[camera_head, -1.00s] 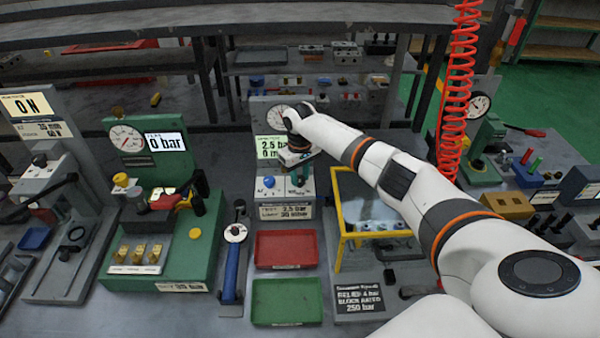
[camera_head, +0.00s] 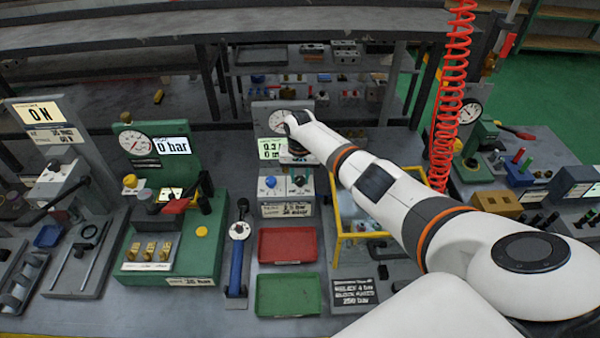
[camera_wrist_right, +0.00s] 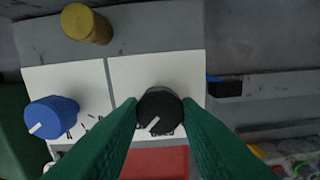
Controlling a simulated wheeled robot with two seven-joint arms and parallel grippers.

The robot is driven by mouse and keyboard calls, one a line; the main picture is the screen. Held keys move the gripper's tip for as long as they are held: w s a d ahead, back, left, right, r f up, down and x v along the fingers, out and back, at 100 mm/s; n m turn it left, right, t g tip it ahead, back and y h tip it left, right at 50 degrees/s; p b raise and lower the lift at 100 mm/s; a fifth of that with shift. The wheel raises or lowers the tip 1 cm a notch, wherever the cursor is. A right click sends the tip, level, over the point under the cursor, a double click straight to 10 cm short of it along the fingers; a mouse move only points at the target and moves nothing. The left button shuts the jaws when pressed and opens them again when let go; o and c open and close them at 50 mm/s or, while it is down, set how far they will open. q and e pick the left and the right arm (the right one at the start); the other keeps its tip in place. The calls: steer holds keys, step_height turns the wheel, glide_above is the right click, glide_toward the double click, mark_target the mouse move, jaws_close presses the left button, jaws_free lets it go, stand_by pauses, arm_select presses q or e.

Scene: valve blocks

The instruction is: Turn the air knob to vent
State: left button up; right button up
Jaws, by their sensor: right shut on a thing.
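The grey test unit (camera_head: 287,209) stands at the back middle, with a gauge (camera_head: 277,118) and a lit display (camera_head: 271,149) reading about 0.3. Its sloped front carries a blue knob (camera_head: 270,183) on the left and a black knob (camera_wrist_right: 160,111) on the right. I cannot read which knob is marked air. My right gripper (camera_wrist_right: 161,106), with green fingers, is shut on the black knob. The black knob's white pointer aims down and left in the wrist view, like that of the blue knob (camera_wrist_right: 52,117). My left gripper is out of view.
A red tray (camera_head: 287,245) and a green tray (camera_head: 288,295) lie in front of the unit. A yellow frame (camera_head: 336,225) stands to their right, under my right arm. A green test stand (camera_head: 207,250) is at left. A brass knob (camera_wrist_right: 86,24) sits above the panel.

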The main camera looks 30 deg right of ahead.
mark_target(300, 178)
steer(key=shift+r+m, duration=0.1)
steer(key=shift+m, duration=0.2)
steer(key=o, duration=1)
steer(key=shift+w+r, duration=0.1)
steer(key=shift+r, duration=0.35)
step_height(300, 178, up, 11)
steer(key=shift+r+b, duration=0.1)
steer(key=shift+b, duration=0.75)
